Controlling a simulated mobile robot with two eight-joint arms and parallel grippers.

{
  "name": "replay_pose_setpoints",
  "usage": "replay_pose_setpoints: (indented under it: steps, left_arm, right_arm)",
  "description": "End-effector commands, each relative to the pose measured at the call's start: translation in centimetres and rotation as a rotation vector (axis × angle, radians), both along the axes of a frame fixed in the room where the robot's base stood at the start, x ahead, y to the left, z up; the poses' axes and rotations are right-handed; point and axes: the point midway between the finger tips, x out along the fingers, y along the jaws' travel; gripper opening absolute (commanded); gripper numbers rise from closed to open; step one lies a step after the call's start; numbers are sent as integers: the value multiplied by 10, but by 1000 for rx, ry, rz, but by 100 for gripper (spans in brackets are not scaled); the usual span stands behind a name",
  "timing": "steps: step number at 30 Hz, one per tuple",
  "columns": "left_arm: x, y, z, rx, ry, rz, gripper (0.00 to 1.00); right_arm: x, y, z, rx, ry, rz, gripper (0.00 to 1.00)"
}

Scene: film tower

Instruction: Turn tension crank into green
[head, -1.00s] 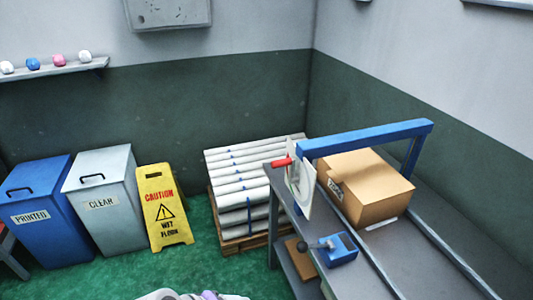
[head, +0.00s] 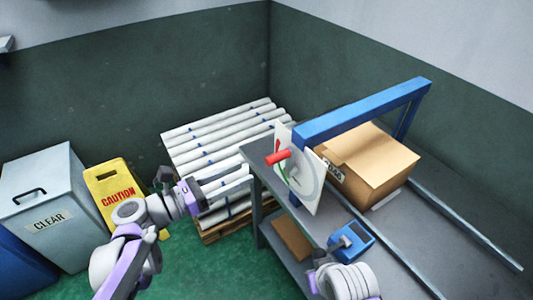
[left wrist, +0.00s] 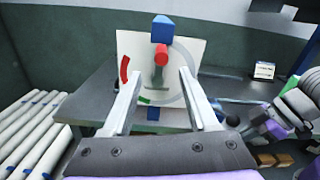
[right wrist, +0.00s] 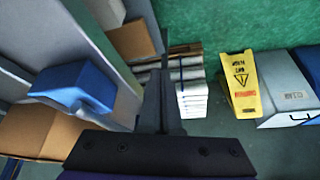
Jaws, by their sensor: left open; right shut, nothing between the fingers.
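The tension crank has a red handle (head: 278,156) that sticks out from a white dial plate (head: 310,190) at the end of the blue frame. In the left wrist view, the red handle (left wrist: 161,55) is near the top middle of the plate. A red arc (left wrist: 124,69) is at the plate's left and a green arc (left wrist: 144,101) at its lower left. My left gripper (head: 247,178) is open and empty, pointing at the plate from the left, apart from the handle. My right gripper (right wrist: 162,80) is shut and empty, facing down toward the floor.
The blue frame (head: 360,110) stands on a grey bench with a cardboard box (head: 375,170) and a blue block with a lever (head: 352,242). White rolls (head: 225,130) are stacked on a pallet behind my left gripper. A yellow caution sign (head: 112,190) and bins stand left.

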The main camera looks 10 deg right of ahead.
Motion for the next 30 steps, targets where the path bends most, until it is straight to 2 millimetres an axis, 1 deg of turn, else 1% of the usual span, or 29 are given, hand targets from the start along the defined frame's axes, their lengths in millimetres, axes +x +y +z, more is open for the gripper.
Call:
replay_pose_setpoints:
  steps: [9,12,15,20,28,29,30]
  left_arm:
    - [19,-56,0,2,-1,-4,59]
    - [25,-72,0,2,-1,-3,59]
    - [29,-83,0,3,-2,-1,59]
    - [33,-92,0,3,-3,0,59]
    - [33,-93,0,4,-3,0,59]
    - [33,-93,0,4,-3,0,56]
    - [33,-93,0,4,-3,0,49]
  right_arm:
    - [0,0,-2,0,1,0,0]
    - [0,0,-2,0,1,0,0]
    - [0,0,-2,0,1,0,0]
    - [-1,0,-2,0,1,0,0]
    - [0,0,-2,0,1,0,0]
    - [0,0,-2,0,1,0,0]
    - [0,0,-2,0,1,0,0]
